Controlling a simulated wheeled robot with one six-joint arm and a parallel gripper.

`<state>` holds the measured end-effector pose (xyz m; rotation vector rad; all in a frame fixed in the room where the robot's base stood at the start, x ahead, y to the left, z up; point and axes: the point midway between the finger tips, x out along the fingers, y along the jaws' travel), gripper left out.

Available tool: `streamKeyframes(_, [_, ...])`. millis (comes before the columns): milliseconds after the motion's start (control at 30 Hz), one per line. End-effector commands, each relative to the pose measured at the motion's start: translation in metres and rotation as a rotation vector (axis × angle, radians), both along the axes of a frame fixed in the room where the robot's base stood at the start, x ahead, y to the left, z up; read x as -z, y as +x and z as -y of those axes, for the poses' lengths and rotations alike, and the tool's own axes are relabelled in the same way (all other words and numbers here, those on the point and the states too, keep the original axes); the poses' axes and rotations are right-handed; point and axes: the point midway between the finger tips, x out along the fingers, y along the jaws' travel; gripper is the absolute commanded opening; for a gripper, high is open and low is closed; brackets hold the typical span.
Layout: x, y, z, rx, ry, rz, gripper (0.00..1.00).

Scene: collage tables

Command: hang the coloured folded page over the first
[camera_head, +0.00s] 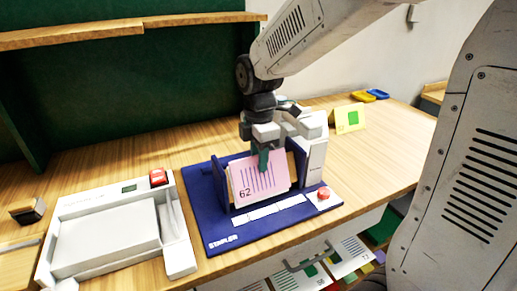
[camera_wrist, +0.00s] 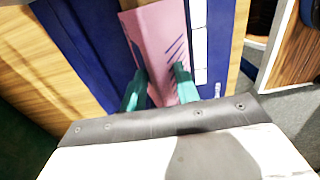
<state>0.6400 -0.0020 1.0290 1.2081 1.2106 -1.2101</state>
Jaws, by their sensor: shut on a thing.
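A pink folded page (camera_head: 258,183) with purple stripes and the number 62 is at the blue stand (camera_head: 215,228), its striped face sloping to the front. My gripper (camera_head: 263,160) is above it, with its green fingertips at the page's upper part. In the wrist view the gripper (camera_wrist: 160,88) has a fingertip on each side of the pink page (camera_wrist: 157,35), shut on it. Pale and tan edges show behind the pink page at the right; I cannot tell whether they are the first page. Whether the pink page rests on the stand is hidden.
A red button (camera_head: 323,193) sits on the stand's right front. A white device (camera_head: 107,233) with a tray and red button stands at left. A yellow folded card (camera_head: 348,118) and small yellow and blue trays are at back right. Below, an open drawer (camera_head: 308,258) holds pages.

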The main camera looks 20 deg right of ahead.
Motion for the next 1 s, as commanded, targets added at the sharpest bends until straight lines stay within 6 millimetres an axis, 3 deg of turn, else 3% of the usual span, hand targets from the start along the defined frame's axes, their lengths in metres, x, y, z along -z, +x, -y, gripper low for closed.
streamKeyframes(400, [0.004,0.0,0.0,0.0,0.0,0.0,0.1])
streamKeyframes(433, [0.004,0.0,0.0,0.0,0.0,0.0,0.39])
streamKeyframes(500, [0.004,0.0,0.0,0.0,0.0,0.0,0.56])
streamKeyframes(800, [0.002,0.0,0.0,0.0,0.0,0.001,0.56])
streamKeyframes(1000, [-0.023,0.001,0.0,0.0,0.0,0.005,0.56])
